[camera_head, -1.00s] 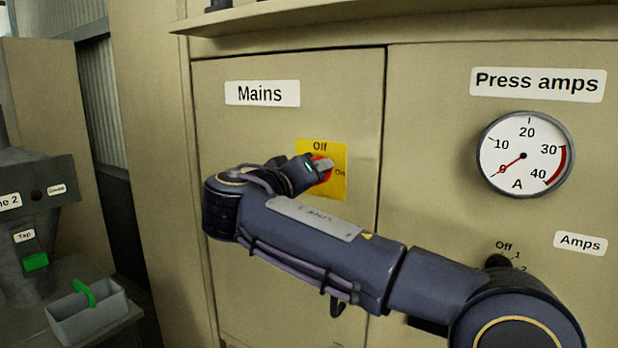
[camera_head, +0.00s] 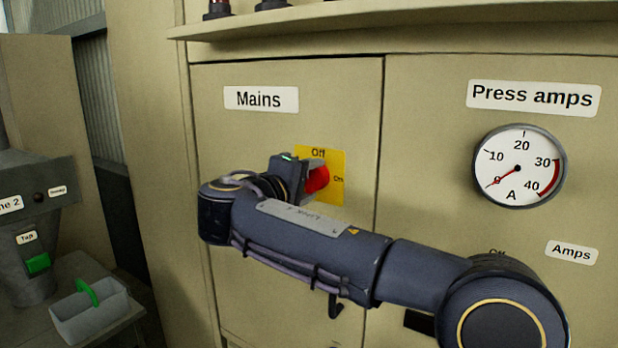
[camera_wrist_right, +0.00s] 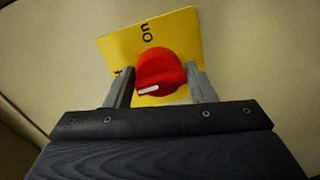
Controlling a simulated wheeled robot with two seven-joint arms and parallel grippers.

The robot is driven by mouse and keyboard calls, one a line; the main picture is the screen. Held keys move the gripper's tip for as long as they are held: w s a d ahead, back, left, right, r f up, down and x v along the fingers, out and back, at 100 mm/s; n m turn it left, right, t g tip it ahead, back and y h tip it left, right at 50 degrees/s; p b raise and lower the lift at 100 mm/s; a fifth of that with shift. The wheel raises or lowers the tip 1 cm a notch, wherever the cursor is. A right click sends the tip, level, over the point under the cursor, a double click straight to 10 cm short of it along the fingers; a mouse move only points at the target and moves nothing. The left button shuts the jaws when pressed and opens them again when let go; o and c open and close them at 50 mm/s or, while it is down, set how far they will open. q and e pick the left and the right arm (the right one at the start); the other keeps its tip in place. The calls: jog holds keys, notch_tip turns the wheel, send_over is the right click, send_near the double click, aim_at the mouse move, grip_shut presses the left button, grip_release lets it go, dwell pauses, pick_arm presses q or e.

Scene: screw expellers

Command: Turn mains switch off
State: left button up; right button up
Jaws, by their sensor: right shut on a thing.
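The mains switch is a red knob (camera_head: 318,180) on a yellow plate (camera_head: 334,158) under the "Mains" label (camera_head: 261,98). "Off" is printed at the plate's top and "On" at its right side. My right gripper (camera_head: 308,174) is at the knob, partly covering it and the plate. In the right wrist view the red knob (camera_wrist_right: 160,70) sits between the two grey fingers (camera_wrist_right: 162,88), which are shut on it. A white mark shows on the knob's near edge; which label the knob points to is unclear. My left gripper is out of view.
A press amps gauge (camera_head: 520,166) is on the cabinet at right, needle near 0. An "Amps" label (camera_head: 571,253) sits below it; the selector there is mostly hidden by my right arm. A ledge (camera_head: 400,28) juts out above. A grey bin (camera_head: 90,312) stands at lower left.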

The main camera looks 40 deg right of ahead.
jog(key=shift+r, duration=0.25)
jog(key=o, duration=1.1)
jog(key=shift+c, duration=0.2)
jog(key=shift+o, duration=1.3)
jog(key=shift+f, duration=0.1)
jog(key=b+v, duration=0.2)
jog(key=v, duration=0.6)
